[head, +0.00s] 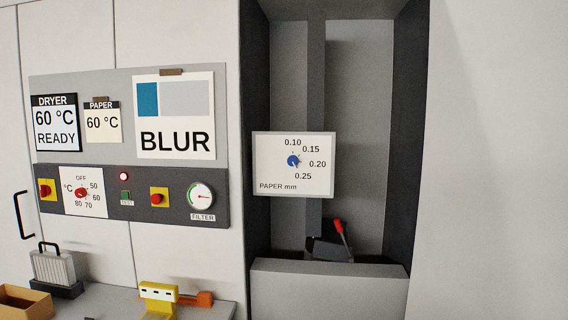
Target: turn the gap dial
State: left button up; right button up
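The plate sits on a grey post in the open recess of the machine. Its scale reads 0.10, 0.15, 0.20 and 0.25 around the top and right of the knob. The knob's pointer is too small to read surely. Neither of my grippers shows in the head view, and nothing touches the dial.
Below the plate stands a red-handled lever (339,230) behind a grey ledge (330,270). Left is a control panel (130,215) with a red temperature dial (82,193) and a filter gauge (201,197). A yellow block (159,291) lies on the lower counter.

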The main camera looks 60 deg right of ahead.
aim_at(292, 161)
jog(key=z, duration=0.45)
jog(key=i, duration=1.1)
jog(key=z, duration=0.65)
jog(key=k, duration=0.75)
jog(key=z, duration=0.2)
jog(key=i, duration=0.75)
